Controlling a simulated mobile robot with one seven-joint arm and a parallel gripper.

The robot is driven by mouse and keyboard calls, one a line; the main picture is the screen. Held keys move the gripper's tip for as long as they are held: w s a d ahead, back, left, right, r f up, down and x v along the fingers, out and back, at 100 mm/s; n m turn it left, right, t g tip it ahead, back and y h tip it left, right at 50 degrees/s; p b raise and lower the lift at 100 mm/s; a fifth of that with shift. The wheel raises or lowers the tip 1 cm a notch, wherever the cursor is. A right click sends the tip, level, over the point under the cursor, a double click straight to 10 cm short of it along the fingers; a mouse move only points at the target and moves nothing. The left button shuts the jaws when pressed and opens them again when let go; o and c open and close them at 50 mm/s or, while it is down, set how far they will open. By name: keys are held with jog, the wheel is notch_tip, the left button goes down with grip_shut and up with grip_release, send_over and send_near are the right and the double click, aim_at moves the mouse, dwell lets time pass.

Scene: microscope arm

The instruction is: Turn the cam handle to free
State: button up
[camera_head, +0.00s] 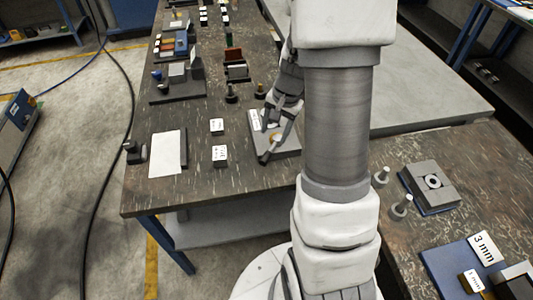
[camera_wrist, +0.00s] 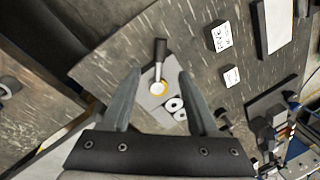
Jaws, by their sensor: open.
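The cam handle (camera_wrist: 160,50) is a dark grip on a thin metal stem. In the wrist view it points up the picture from a round white hub with a yellow ring (camera_wrist: 158,88) on a light grey plate (camera_wrist: 149,104). The plate (camera_head: 289,146) lies on the dark bench in the head view, partly hidden by my arm and gripper. My gripper (camera_wrist: 159,74) is open above the plate, with one finger on each side of the hub and stem. The handle's dark end lies beyond the fingertips. I cannot tell whether either finger touches it.
Two white round pieces with dark centres (camera_wrist: 174,104) sit beside the hub. White labelled blocks (camera_head: 220,155) and a white sheet (camera_head: 168,153) lie left of the plate. Dark knobbed posts (camera_head: 231,93) stand behind it. The bench's near edge is clear.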

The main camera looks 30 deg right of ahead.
aim_at(266, 156)
jog(key=f, duration=0.4)
jog(key=w+a+f, duration=0.1)
jog(key=f, duration=0.2)
jog(key=w+f+b, duration=0.1)
jog(key=f, duration=0.3)
jog(key=shift+a+f, duration=0.2)
jog(key=shift+f, duration=0.15)
grip_shut()
dwell(0.8)
